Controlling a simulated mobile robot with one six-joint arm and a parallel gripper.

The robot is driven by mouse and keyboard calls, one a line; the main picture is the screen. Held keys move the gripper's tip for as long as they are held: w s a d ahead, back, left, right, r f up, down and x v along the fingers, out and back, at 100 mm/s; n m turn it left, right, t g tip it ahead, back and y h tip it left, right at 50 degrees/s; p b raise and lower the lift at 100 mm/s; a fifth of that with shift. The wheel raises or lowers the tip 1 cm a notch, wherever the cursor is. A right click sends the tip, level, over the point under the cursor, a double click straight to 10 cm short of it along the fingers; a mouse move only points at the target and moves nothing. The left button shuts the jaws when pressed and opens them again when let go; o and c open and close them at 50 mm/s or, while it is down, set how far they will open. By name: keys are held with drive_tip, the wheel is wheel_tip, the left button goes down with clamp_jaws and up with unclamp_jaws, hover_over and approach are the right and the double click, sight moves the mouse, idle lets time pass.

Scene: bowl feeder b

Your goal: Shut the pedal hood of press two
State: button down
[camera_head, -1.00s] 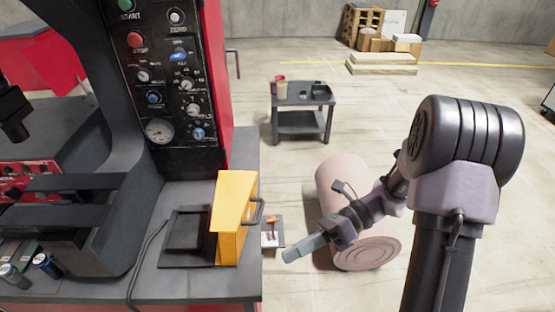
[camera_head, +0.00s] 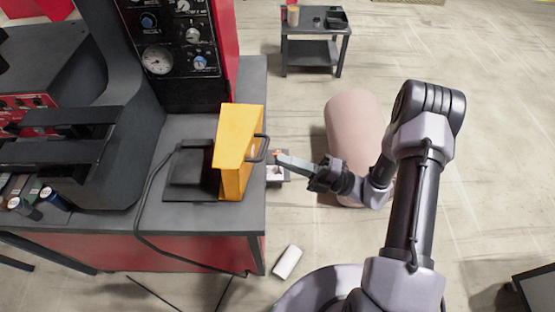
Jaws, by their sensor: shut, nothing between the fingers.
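The yellow pedal hood (camera_head: 238,140) stands swung up on edge on the right part of the press's grey bench top. A dark handle (camera_head: 262,148) sticks out from its right side. A dark flat pedal base (camera_head: 190,172) lies uncovered to the left of the hood, so the hood is open. My gripper (camera_head: 278,158) is shut and empty. Its tip is just right of the handle in the picture; I cannot tell whether it touches.
The press column (camera_head: 170,60) with gauges and knobs rises behind the hood. A black cable (camera_head: 148,205) runs from the base over the bench's front edge. A pink roll (camera_head: 352,125) lies on the floor behind my arm. A small grey cart (camera_head: 315,50) stands farther back.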

drive_tip(key=x, duration=0.2)
drive_tip(key=shift+w+a, duration=0.1)
drive_tip(key=shift+a, duration=0.2)
drive_tip(key=shift+r, duration=0.2)
